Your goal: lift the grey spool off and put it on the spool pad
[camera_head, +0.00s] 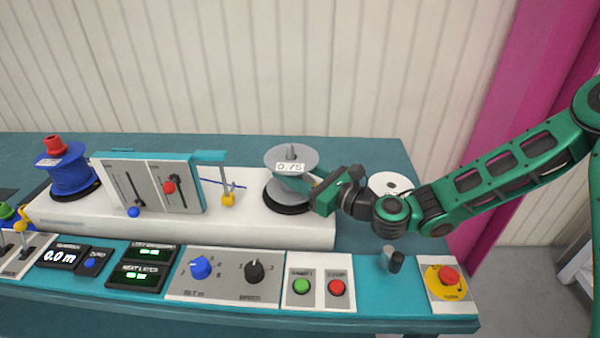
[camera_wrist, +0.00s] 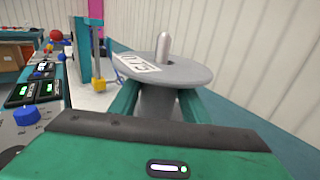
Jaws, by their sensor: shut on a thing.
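The grey spool (camera_head: 291,158) with a white label reading 0.75 is at the right end of the white machine base. It sits over a black round turntable (camera_head: 288,201), and a metal spindle tip shows through its top. My gripper (camera_head: 317,190) reaches in from the right and is shut on the spool's core below the top flange. In the wrist view the grey spool (camera_wrist: 165,70) stands upright between my two green fingers, with the spindle tip (camera_wrist: 163,45) above it. Whether its lower flange touches the turntable is hidden. A white round disc (camera_head: 391,184), possibly the spool pad, lies partly behind my arm.
A blue spool (camera_head: 68,172) with a red top stands at the far left. A panel with levers (camera_head: 150,183) and a yellow guide (camera_head: 228,199) stand left of the grey spool. Buttons and knobs line the front, with a red emergency stop (camera_head: 448,276) at right.

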